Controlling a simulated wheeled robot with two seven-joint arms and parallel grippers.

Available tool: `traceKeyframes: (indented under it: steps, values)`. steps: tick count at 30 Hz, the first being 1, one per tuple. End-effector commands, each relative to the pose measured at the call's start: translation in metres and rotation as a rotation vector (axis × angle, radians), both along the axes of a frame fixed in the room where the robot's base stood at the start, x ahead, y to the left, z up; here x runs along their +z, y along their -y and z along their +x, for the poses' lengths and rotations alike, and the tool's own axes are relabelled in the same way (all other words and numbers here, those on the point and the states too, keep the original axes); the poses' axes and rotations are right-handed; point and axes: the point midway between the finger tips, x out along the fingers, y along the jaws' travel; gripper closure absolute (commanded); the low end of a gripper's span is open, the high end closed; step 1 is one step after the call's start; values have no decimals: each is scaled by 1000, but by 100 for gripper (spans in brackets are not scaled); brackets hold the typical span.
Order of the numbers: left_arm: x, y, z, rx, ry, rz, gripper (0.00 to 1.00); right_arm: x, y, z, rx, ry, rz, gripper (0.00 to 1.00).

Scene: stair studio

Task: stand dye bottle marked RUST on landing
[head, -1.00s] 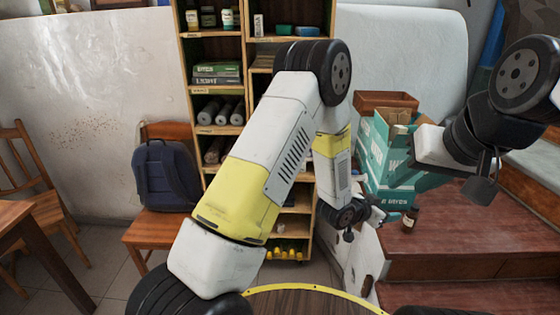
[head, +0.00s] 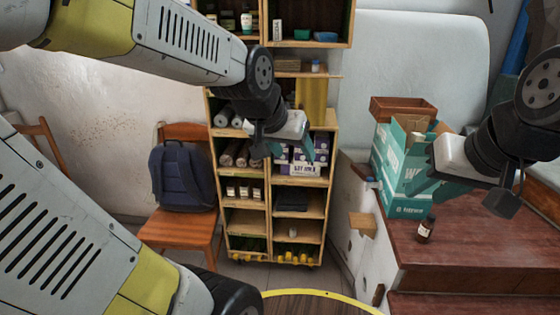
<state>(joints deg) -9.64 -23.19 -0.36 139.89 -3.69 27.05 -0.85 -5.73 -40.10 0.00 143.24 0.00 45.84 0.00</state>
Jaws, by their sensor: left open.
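A small dark brown bottle (head: 426,229) with a pale label stands on the reddish-brown wooden landing (head: 470,250), near its left edge and in front of a teal carton. The print on its label is too small to read. My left gripper (head: 290,150) is open and empty, in front of the shelf, well to the left of the bottle and apart from it. My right gripper (head: 432,183) is above the landing near the carton; its fingers blend with the teal carton, so its opening is unclear.
The teal carton (head: 393,165) stands open on the landing, with a brown wooden box (head: 402,108) behind. A wooden shelf (head: 272,222) holds small bottles, rolls and boxes. A chair (head: 182,237) with a dark backpack (head: 175,176) stands left. The landing is clear right of the bottle.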

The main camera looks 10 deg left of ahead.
Motion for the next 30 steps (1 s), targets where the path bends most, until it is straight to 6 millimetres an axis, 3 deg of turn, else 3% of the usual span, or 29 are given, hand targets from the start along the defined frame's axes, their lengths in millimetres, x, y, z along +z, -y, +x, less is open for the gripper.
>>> traceKeyframes:
  steps: [3, 9, 14, 30]
  values:
    - [11, -17, -46, 48, -42, -22, 39, 0, 0, 0, 0, 0, 0, 64]
    - [13, -26, -93, 85, -101, -45, 39, 0, 0, 0, 0, 0, 0, 64]
    - [13, -28, -102, 90, -115, -50, 39, 0, 0, 0, 0, 0, 0, 64]
    - [13, -27, -101, 89, -114, -49, 39, 0, 0, 0, 0, 0, 0, 64]
